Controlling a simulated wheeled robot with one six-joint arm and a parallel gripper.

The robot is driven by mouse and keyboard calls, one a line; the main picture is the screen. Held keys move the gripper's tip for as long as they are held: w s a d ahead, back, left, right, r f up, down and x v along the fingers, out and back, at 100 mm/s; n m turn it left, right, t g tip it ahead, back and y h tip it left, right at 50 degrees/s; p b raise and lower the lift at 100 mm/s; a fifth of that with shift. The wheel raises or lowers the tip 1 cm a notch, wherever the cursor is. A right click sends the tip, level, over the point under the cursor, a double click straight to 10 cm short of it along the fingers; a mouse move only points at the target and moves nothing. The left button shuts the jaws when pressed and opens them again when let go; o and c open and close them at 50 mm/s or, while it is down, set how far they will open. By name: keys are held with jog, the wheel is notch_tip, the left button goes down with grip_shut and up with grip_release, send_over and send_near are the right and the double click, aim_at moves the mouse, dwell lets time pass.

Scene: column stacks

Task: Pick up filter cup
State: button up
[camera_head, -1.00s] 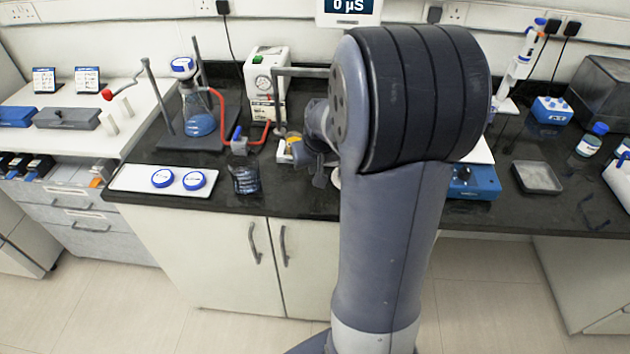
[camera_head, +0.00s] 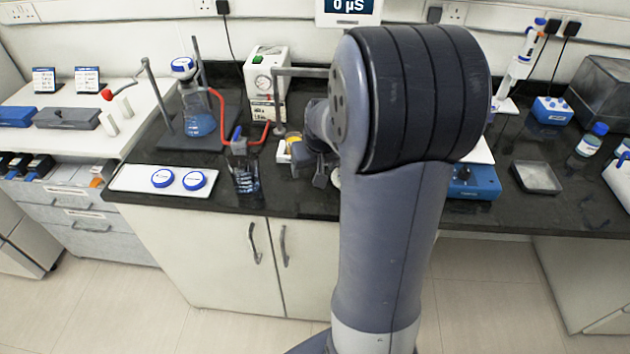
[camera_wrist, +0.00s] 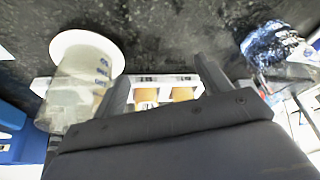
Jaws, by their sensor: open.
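My gripper (camera_wrist: 160,78) is open and empty, with its two dark fingers apart above the black bench. A translucent cup with a wide white rim and blue marks (camera_wrist: 82,85), which looks like the filter cup, is left of the fingers in the wrist view, not between them. In the head view only a small white part of it (camera_head: 335,178) seems to show beside my arm, which hides the rest. My gripper (camera_head: 318,176) shows partly there, low over the bench.
A clear glass beaker (camera_head: 244,178) stands left of my gripper; it shows at the right in the wrist view (camera_wrist: 275,50). A white holder with orange items (camera_wrist: 165,90) shows between the fingers. A white tray with blue-ringed discs (camera_head: 130,178) and a flask (camera_head: 198,122) are further left.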

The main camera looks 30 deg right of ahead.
jog(key=shift+o, duration=1.4)
